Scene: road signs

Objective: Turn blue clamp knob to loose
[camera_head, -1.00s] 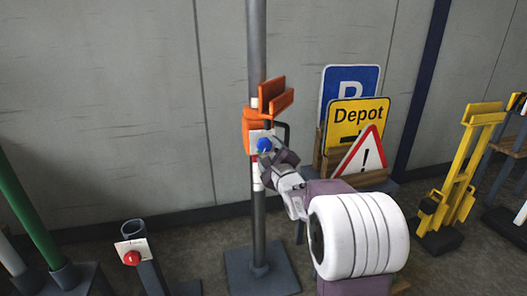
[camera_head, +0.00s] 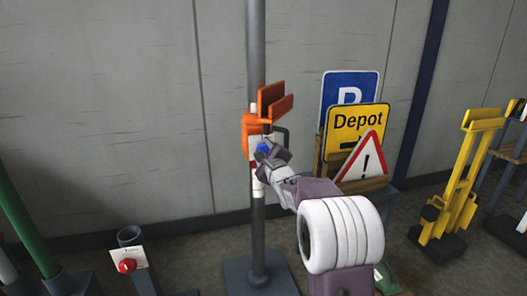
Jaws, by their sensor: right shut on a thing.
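The blue clamp knob (camera_head: 263,147) sits on a white plate on the front of the orange clamp (camera_head: 250,124), which is fixed around a grey upright pole (camera_head: 257,60). My right gripper (camera_head: 266,152) is at the knob and shut on it, hiding much of the knob and plate. The knob's pointer and any markings around it are too small and covered to read. My left gripper is not in view.
Signs, including a yellow Depot sign (camera_head: 358,122), a blue P sign (camera_head: 347,88) and a red-edged warning triangle (camera_head: 363,158), stand right of the pole. A red knob (camera_head: 127,266) on a short post is lower left. A yellow stand (camera_head: 460,180) is at right.

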